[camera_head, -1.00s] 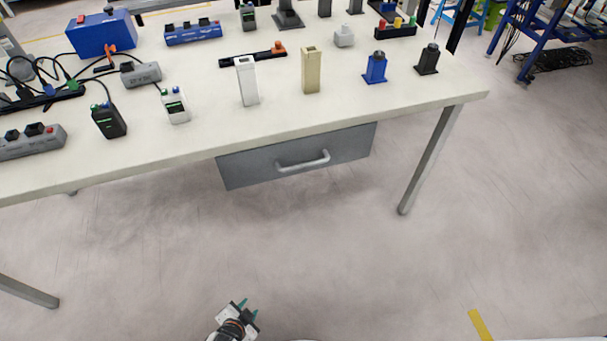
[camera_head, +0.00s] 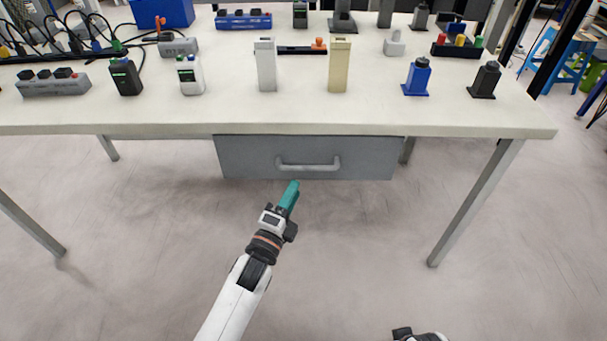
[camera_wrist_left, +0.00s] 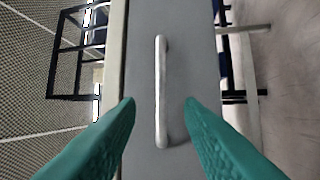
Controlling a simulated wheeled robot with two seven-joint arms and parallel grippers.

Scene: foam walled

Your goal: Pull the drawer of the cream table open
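The cream table (camera_head: 190,115) stands in front of me, with a grey drawer (camera_head: 240,158) under its top. The drawer front looks shut. Its light grey bar handle (camera_head: 308,164) runs sideways across the front; it also shows in the left wrist view (camera_wrist_left: 161,90), upright in the picture. My left gripper (camera_head: 292,190) is just below and in front of the handle in the head view. In the left wrist view its teal fingers (camera_wrist_left: 160,108) are apart, with the handle seen between them and not gripped. My right gripper's fingers are not visible.
On the tabletop stand a white block (camera_head: 266,68), a tan block (camera_head: 339,68), a blue device (camera_head: 417,78), a black device (camera_head: 485,82) and a grey power strip (camera_head: 55,84). Table legs (camera_head: 475,200) flank the drawer. The floor before it is clear.

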